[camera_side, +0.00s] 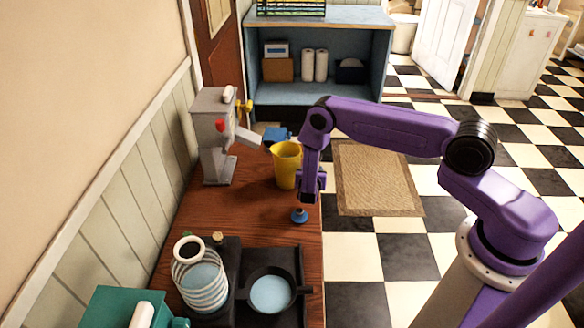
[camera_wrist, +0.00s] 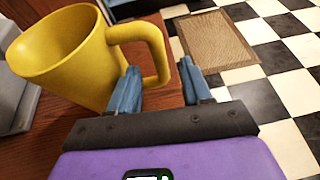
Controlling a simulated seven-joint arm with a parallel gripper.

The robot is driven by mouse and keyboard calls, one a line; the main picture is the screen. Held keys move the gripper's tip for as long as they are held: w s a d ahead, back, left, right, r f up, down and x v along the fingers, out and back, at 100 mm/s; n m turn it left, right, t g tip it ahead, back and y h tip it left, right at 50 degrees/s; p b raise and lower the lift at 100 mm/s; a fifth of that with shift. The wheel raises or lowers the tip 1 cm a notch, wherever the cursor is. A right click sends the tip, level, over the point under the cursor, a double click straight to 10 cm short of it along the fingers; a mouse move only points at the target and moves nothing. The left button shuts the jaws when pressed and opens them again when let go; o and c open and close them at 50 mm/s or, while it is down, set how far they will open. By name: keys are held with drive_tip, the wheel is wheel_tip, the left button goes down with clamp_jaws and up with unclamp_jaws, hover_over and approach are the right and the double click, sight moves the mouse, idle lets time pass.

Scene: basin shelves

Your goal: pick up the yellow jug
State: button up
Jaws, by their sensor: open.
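The yellow jug (camera_side: 286,164) stands upright on the wooden counter in the side view, just left of my gripper (camera_side: 310,188). In the wrist view the yellow jug (camera_wrist: 62,60) fills the upper left, with its handle on the right side. My gripper (camera_wrist: 158,88) is open, its two blue fingers apart. The left finger is close to the lower part of the handle; I cannot tell whether they touch. The right finger is clear of the jug, towards the counter's edge. Nothing is held between the fingers.
A grey machine (camera_side: 213,135) stands left of the jug. A striped jar (camera_side: 203,290) and a dark pan (camera_side: 270,290) are at the near end. A checkered floor lies right of the counter.

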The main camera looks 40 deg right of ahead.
drive_tip(key=shift+r+x, duration=0.2)
drive_tip(key=shift+x, duration=1.25)
drive_tip(key=shift+r+x, duration=0.2)
drive_tip(key=shift+x, duration=1.25)
drive_tip(key=shift+w+d, duration=0.1)
drive_tip(key=shift+d, duration=0.05)
clamp_jaws()
